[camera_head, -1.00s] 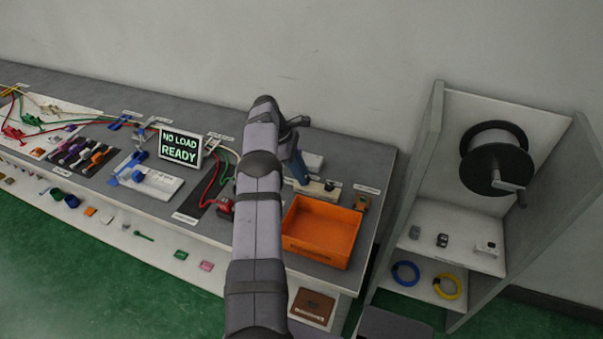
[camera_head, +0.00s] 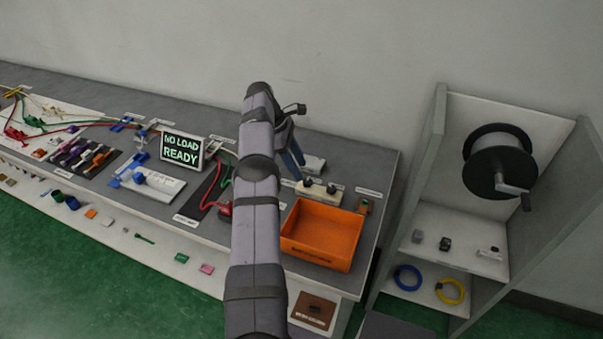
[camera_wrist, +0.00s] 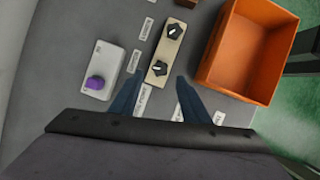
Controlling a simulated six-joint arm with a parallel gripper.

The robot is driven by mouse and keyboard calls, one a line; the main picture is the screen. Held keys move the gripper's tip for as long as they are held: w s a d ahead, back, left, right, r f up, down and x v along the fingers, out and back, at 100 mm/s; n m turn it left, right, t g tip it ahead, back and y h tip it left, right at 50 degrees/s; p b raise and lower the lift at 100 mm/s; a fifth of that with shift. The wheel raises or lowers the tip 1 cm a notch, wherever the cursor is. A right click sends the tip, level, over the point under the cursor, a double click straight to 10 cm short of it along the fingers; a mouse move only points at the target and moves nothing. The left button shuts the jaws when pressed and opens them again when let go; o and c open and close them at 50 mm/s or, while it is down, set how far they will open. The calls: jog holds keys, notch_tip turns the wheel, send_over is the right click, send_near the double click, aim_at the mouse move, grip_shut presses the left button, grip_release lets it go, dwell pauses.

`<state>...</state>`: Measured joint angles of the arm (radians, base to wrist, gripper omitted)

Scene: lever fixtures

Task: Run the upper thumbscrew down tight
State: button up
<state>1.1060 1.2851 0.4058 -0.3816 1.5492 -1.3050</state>
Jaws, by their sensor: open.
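A beige block (camera_wrist: 169,50) carries two black knobs with white marks on top, which look like the thumbscrews. In the wrist view one knob (camera_wrist: 174,30) is farther from my gripper and the other knob (camera_wrist: 160,68) is nearer. I cannot tell how tight either is. My gripper (camera_wrist: 155,85) is open and empty, its two blue fingers spread at the near end of the block.
An orange bin (camera_wrist: 278,84) stands to the right of the block. A white plate (camera_wrist: 104,58) with a purple knob (camera_wrist: 95,83) lies to the left. A display (camera_head: 182,150) reads NO LOAD READY. A shelf with a black reel (camera_head: 498,162) stands at the right.

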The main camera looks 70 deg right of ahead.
jog(key=shift+p+v, duration=1.15)
jog(key=shift+v, duration=0.2)
